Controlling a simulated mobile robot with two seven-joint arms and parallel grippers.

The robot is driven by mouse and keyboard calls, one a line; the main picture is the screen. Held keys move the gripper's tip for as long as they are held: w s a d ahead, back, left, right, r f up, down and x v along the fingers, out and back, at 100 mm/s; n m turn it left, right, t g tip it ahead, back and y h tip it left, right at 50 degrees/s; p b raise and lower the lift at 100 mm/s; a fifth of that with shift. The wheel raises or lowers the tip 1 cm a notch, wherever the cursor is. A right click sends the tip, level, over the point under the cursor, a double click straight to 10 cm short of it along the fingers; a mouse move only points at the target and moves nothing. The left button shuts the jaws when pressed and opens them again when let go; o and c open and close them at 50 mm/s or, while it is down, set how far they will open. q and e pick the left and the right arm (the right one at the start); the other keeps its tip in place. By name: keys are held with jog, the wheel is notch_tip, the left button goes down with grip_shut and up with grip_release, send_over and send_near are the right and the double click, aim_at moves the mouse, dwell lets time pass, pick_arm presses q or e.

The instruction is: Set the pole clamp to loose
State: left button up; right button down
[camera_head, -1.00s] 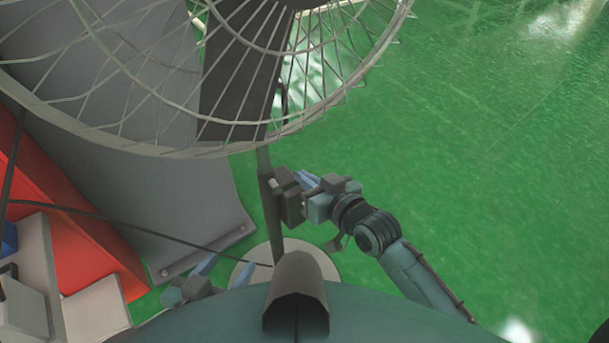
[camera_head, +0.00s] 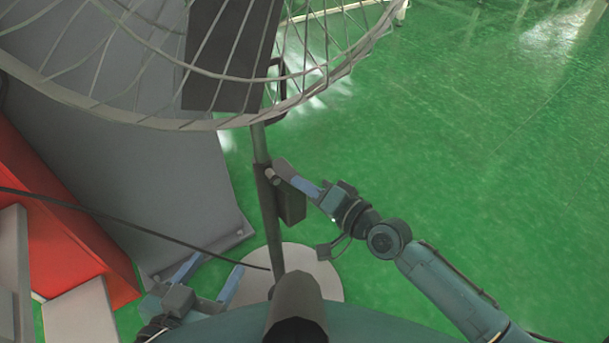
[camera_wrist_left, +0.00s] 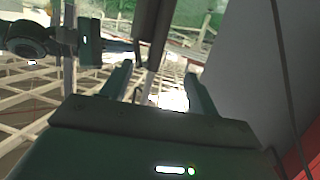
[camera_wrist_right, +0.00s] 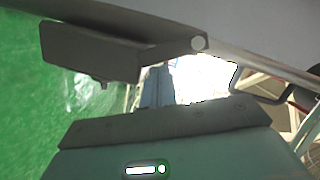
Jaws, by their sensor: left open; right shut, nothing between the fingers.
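The pole clamp (camera_head: 291,203) is a dark block with a short arm on the upright grey pole (camera_head: 260,147) below the large wire-caged fan (camera_head: 120,95). My right gripper (camera_head: 299,183) is shut and empty, with its blue fingertips right beside the clamp's upper part; I cannot tell whether they touch. In the right wrist view the closed fingers (camera_wrist_right: 156,86) lie just below the clamp (camera_wrist_right: 92,52) and its arm. My left gripper (camera_head: 207,278) is open and empty, low and left of the pole. In the left wrist view its fingers (camera_wrist_left: 158,85) are apart.
The pole stands on a round pale base (camera_head: 318,272). A grey panel (camera_head: 165,180) and a red box (camera_head: 60,225) stand at the left. A dark cable (camera_head: 130,228) crosses in front of them. Green floor (camera_head: 480,180) is clear at the right.

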pick_arm(q)
jog(key=shift+m+g, duration=0.4)
jog(key=shift+m, duration=0.4)
jog(key=shift+w+d+f+b, duration=0.15)
jog(key=shift+d+f+b, duration=0.15)
jog(key=shift+f+b, duration=0.4)
jog(key=shift+w+d+f+b, duration=0.15)
jog(key=shift+d+f+b, duration=0.25)
jog(key=shift+f, duration=0.5)
jog(key=shift+w+d+f+b, duration=0.15)
jog(key=shift+d+f+b, duration=0.1)
jog(key=shift+f+b, duration=0.5)
pick_arm(e)
jog(key=shift+s+a+f+m+y, duration=0.2)
jog(key=shift+f+m+y, duration=0.1)
jog(key=shift+m, duration=0.7)
jog(key=shift+s+a+f+m+y, duration=0.1)
jog(key=shift+a+f+m+y, duration=0.15)
jog(key=shift+m, duration=0.75)
pick_arm(q)
jog(key=shift+f, duration=0.1)
pick_arm(e)
jog(key=shift+w+d+r, duration=0.1)
jog(key=shift+w, duration=0.05)
